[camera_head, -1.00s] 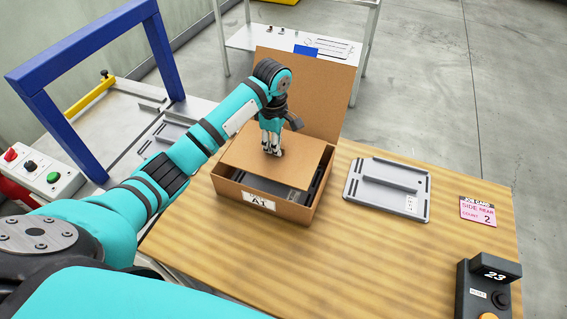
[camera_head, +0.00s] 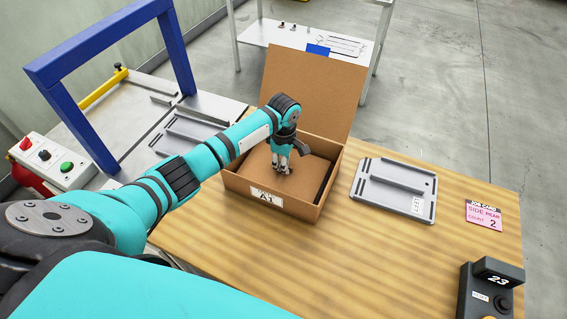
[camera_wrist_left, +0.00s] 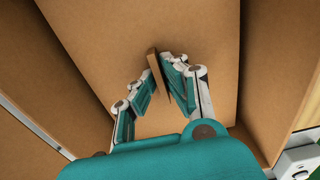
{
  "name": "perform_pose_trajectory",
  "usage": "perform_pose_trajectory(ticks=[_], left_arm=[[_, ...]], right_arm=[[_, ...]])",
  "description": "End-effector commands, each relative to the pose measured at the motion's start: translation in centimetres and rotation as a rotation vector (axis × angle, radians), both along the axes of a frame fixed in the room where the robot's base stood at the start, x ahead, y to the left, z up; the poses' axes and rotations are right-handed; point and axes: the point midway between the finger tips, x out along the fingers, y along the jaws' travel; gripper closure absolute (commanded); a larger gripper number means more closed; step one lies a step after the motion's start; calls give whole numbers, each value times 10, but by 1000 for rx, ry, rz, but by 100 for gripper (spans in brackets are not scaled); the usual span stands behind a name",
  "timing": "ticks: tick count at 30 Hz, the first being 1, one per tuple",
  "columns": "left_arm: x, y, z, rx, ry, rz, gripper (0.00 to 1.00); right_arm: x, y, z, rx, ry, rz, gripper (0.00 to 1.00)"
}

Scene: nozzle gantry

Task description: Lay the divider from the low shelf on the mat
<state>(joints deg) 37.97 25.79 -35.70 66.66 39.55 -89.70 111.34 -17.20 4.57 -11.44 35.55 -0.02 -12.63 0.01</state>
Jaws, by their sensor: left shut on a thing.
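My left gripper (camera_head: 281,168) is shut on the small upright tab of a flat brown cardboard divider (camera_head: 308,174). The divider lies inside the open cardboard box (camera_head: 290,208) marked A1, below its rim. A dark strip shows along its right side. In the left wrist view the fingers (camera_wrist_left: 165,85) pinch the tab, and the divider (camera_wrist_left: 195,30) spreads beneath them. What lies under the divider is hidden, and I cannot tell whether it rests fully flat. I cannot make out a mat or the low shelf for certain. My right gripper is not in view.
The box lid (camera_head: 310,90) stands open at the back. A grey tray (camera_head: 395,187), a pink job card (camera_head: 484,216) and a dark counter device (camera_head: 490,290) are on the wooden table (camera_head: 370,260). A blue gantry frame (camera_head: 90,130) and button box (camera_head: 52,160) stand left.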

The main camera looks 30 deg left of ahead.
Motion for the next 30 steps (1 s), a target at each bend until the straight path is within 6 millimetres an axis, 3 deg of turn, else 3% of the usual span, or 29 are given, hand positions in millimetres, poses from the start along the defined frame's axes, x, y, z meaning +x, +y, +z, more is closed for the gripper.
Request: perform_pose_trajectory(ticks=[5, 6, 11, 20, 25, 30], left_arm=[[0, 0, -6, -1, 1, 1, 100], [0, 0, -6, -1, 1, 1, 88], [0, 0, -6, 0, 1, 0, 69], [0, 0, -3, 0, -1, 0, 69], [1, 0, 18, -1, -3, 0, 69], [1, 0, 55, -2, -5, -1, 69]], right_arm=[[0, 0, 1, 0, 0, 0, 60], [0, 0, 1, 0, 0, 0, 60], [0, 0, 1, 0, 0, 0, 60], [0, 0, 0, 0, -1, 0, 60], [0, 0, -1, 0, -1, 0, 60], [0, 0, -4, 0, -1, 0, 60]])
